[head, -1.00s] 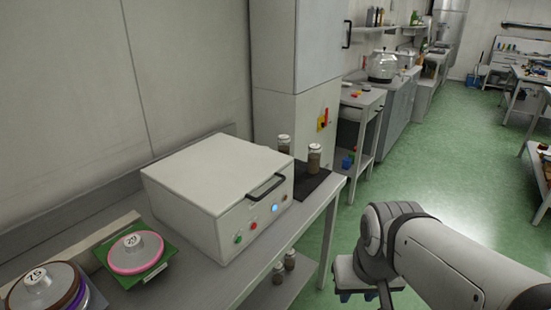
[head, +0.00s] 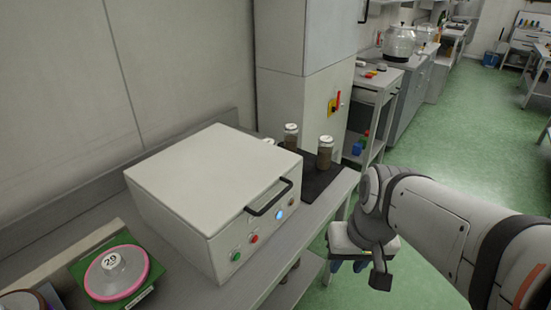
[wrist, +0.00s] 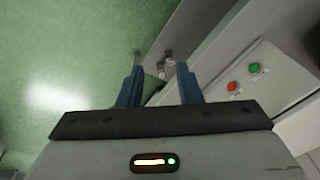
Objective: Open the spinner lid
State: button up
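The spinner (head: 190,235) is a white box on the grey bench. Its flat lid (head: 205,170) is closed, with a dark bar handle (head: 268,198) at the front edge. Green and red buttons and a lit blue one are on its front, and part of that front shows in the wrist view (wrist: 262,85). My gripper (head: 362,265) is right of the spinner, in front of the bench, apart from the handle. In the wrist view its two blue fingers (wrist: 157,85) are spread with nothing between them.
Two jars (head: 325,152) stand on a dark mat (head: 322,182) right of the spinner. A pink-rimmed disc marked 29 (head: 116,272) lies on a green plate at the left. Small jars sit on the shelf below. Green floor (head: 445,135) is clear at the right.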

jog(key=w+a+f+g+y, duration=0.2)
jog(key=a+y, duration=0.2)
jog(key=m+t+y+b, duration=0.2)
jog(key=m+t+y, duration=0.2)
jog(key=y, duration=0.6)
send_near(278, 199)
jog(key=a+f, duration=0.1)
jog(key=a, duration=0.2)
jog(key=x, duration=0.5)
jog(key=w+p+x, duration=0.1)
jog(key=x, duration=0.1)
jog(key=shift+a, duration=0.2)
jog(key=shift+c, duration=0.5)
grip_shut()
